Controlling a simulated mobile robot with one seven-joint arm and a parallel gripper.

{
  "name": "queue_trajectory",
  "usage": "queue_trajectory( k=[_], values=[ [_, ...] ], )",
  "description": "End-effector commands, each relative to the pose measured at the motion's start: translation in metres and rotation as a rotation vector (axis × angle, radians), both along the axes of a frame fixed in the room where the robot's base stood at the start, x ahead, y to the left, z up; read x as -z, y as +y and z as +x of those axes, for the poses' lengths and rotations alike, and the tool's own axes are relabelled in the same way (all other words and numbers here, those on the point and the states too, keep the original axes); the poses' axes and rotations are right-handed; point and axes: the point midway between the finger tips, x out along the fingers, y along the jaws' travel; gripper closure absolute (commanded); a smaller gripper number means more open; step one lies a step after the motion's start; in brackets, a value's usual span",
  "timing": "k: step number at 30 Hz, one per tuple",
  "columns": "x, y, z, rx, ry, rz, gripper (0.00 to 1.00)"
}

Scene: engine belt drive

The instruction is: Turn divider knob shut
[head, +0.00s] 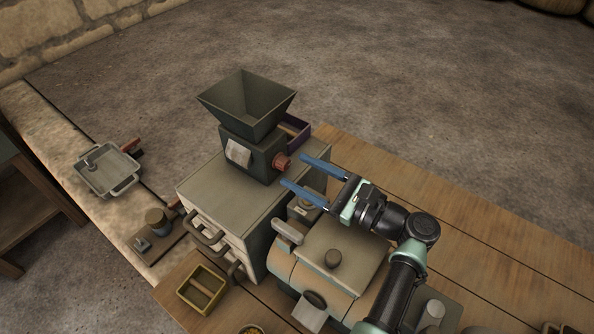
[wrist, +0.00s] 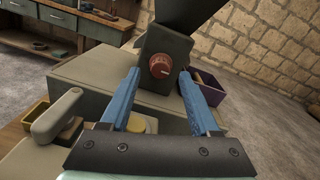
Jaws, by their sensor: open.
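The divider knob is a small round red-brown knob (head: 282,161) on the side of a dark hopper machine (head: 249,106). The machine stands on a grey-green drawer cabinet (head: 222,196). In the wrist view the knob (wrist: 161,66) faces me, with a small pale mark on its face. My gripper (head: 294,171) is open and empty, its two blue fingers apart and pointing at the knob. In the wrist view the gripper (wrist: 162,77) has its fingers on either side below the knob. The fingers appear apart from the knob.
A purple bin (head: 297,132) sits behind the machine. A rounded metal unit (head: 318,268) with a lever (head: 287,231) stands below my gripper. A yellow tray (head: 203,288) is at lower left. A grey pan (head: 107,170) lies on the stone ledge. The floor behind is clear.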

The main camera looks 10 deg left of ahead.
Motion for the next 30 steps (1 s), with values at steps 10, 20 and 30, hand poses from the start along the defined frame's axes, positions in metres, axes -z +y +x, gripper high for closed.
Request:
queue_trajectory(
  k=[10,20,30],
  values=[
    [-0.0004,0.0147,0.0056,0.001,-0.001,0.000,0.38],
    [-0.0003,0.0143,0.0055,0.000,-0.001,0.000,0.73],
    [-0.0002,0.0141,0.0055,0.000,-0.002,-0.001,1.00]
  ],
)
